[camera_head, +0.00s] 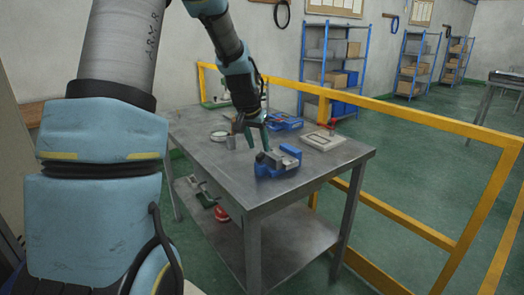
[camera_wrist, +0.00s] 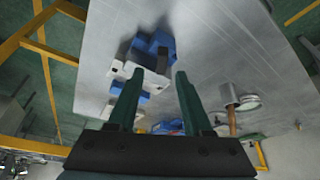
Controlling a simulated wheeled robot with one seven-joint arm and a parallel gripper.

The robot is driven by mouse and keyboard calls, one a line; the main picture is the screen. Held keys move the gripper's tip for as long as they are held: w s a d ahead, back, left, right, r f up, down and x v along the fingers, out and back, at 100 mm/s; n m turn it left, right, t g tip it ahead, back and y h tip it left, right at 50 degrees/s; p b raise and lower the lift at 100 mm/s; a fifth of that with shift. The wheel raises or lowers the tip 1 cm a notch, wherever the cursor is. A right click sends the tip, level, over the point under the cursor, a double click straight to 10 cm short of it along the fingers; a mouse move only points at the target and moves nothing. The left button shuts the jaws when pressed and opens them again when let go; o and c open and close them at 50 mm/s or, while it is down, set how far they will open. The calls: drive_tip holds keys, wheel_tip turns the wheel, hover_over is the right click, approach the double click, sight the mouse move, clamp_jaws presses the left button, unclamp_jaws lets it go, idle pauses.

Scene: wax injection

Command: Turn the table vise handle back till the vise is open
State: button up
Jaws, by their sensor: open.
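The blue table vise (camera_head: 288,155) with grey jaws sits near the front edge of the metal table. In the wrist view the vise (camera_wrist: 157,45) lies beyond my fingertips, with its pale jaw blocks left of centre. My gripper (camera_head: 258,145) is just behind and left of the vise in the head view, pointing down. The vise handle cannot be made out in either view.
A yellow railing (camera_head: 420,118) runs behind and right of the table. The table's right front corner is bare.

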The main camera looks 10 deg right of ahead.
sight(260, 154)
drive_tip(key=shift+p+x, duration=0.3)
drive_tip(key=shift+x, duration=1.75)
drive_tip(key=shift+a, duration=0.1)
clamp_jaws()
